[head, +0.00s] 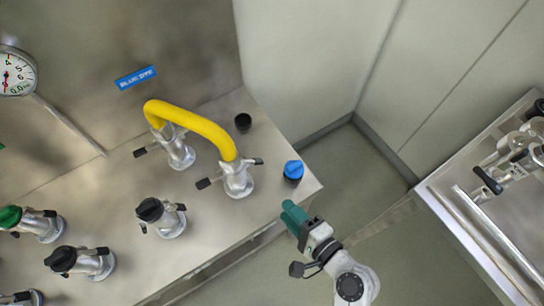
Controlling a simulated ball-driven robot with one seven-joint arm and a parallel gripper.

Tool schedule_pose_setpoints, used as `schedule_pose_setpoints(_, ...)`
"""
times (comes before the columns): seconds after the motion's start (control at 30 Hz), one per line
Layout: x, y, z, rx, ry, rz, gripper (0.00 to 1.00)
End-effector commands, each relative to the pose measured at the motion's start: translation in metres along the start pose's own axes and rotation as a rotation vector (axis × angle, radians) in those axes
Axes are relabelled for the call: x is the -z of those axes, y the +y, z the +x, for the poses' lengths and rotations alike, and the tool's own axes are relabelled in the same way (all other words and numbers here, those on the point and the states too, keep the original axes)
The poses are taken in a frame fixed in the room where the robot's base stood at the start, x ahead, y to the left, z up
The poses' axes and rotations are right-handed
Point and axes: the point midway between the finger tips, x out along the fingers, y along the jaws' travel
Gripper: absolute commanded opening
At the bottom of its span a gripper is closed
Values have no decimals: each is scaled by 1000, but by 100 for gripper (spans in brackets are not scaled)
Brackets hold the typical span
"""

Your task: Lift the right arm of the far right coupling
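The rightmost coupling on the steel bench is a metal fitting (238,181) with the end of a yellow hose (190,122) on top. Its right arm (257,161) is a short dark lever that sticks out to the right, and its left arm (205,183) sticks out to the left and slightly down. My gripper (291,214) has teal fingers and is beyond the bench's right front edge, to the lower right of this coupling and apart from it. I cannot tell whether the fingers are open or shut.
A blue cap (293,169) stands between the coupling and the bench edge, and a black cap (243,122) stands behind. The hose's other end is on a second coupling (179,152). Several capped couplings are at left. Another bench (437,196) with fittings is at right.

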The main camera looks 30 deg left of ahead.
Motion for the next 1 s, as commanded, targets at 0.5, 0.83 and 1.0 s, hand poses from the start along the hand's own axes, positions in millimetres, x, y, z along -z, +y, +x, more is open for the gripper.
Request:
schedule_pose_setpoints(0.5,-16,-47,70,287,-67,516,35)
schedule_pose_setpoints(0.83,-16,-62,116,287,-69,516,35)
schedule_pose_setpoints(1.0,-16,-70,144,288,-69,516,35)
